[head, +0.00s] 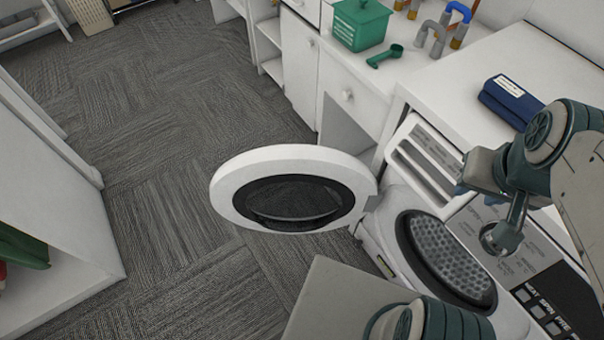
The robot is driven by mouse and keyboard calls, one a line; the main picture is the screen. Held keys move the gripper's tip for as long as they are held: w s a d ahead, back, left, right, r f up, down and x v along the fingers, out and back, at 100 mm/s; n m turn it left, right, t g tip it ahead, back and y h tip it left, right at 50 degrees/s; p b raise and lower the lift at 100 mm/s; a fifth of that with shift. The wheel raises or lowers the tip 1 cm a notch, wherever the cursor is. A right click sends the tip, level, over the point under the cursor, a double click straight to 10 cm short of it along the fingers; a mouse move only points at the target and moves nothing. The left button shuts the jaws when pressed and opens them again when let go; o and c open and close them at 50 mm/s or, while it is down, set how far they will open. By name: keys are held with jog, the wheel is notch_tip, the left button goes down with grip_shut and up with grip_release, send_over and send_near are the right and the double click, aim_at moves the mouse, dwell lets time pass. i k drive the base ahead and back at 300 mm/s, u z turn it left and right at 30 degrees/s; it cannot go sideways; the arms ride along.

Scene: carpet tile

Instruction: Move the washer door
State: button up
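The washer door (240,199) is a white ring around a dark round window. It stands wide open, swung out to the left of the washer (372,248) over the carpet. Its hinge side meets the machine at the right of the door. The round drum opening (447,258) is uncovered, with a perforated metal surface inside. My gripper (478,212) is in front of the washer's upper right part, above and right of the drum opening. It is clear of the door.
A detergent drawer (425,150) sticks out above the drum. A white shelf unit (50,205) stands at left. Carpet (170,150) between is clear.

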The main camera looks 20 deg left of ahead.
aim_at(289, 190)
jog(key=k, duration=0.85)
jog(key=u, duration=1.95)
jog(key=i, duration=3.95)
jog(key=z, duration=4.15)
